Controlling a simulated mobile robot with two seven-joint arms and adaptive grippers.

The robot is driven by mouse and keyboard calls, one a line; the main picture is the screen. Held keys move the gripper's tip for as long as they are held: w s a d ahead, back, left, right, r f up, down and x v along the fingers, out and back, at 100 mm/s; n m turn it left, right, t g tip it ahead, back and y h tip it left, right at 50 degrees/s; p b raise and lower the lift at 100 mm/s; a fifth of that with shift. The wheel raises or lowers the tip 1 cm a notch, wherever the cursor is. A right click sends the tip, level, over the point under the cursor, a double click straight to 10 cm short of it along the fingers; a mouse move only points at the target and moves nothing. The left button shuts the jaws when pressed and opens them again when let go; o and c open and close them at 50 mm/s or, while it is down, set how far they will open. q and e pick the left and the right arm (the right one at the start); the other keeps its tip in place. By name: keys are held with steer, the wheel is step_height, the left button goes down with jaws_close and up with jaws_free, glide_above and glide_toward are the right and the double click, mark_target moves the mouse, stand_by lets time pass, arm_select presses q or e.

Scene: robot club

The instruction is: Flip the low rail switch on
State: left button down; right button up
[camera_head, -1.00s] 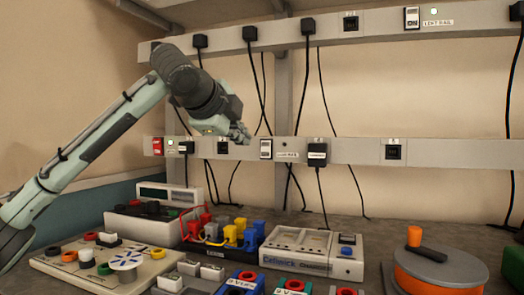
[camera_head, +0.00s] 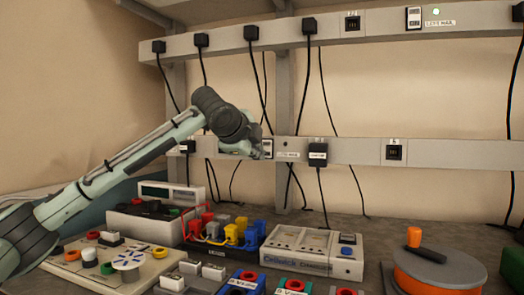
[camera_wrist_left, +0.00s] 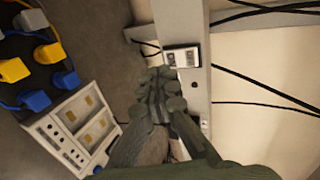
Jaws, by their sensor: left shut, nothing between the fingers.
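The low rail (camera_head: 440,154) runs across the back wall above the bench. Its rocker switch (camera_head: 268,142), a small pale plate with a dark part, sits just left of a small label, partly covered by my left gripper. My left gripper (camera_head: 260,151) is shut and empty, with its tips close in front of the switch's lower left. In the left wrist view, the switch (camera_wrist_left: 182,57) lies just beyond the shut fingertips (camera_wrist_left: 160,76). I cannot tell whether they touch it. The switch position is too small to read. My right gripper is not in view.
Plugs such as the labelled one (camera_head: 317,152) and hanging cables line the rail right of my gripper. An upper rail (camera_head: 390,22) has another switch (camera_head: 413,17). Below stand a charger (camera_head: 312,252), coloured connectors (camera_head: 225,232) and an orange spool (camera_head: 437,272).

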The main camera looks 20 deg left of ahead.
mark_target(266, 157)
arm_select(q)
steer(key=w, duration=0.3)
steer(key=shift+w+f, duration=0.15)
steer(key=shift+w, duration=0.05)
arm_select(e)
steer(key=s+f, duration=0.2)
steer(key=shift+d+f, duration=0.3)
arm_select(q)
steer(key=shift+f, duration=0.1)
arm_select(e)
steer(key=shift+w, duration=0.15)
arm_select(q)
steer(key=shift+w+t+b, duration=0.3)
steer(key=shift+t+b, duration=0.5)
steer(key=shift+b, duration=0.15)
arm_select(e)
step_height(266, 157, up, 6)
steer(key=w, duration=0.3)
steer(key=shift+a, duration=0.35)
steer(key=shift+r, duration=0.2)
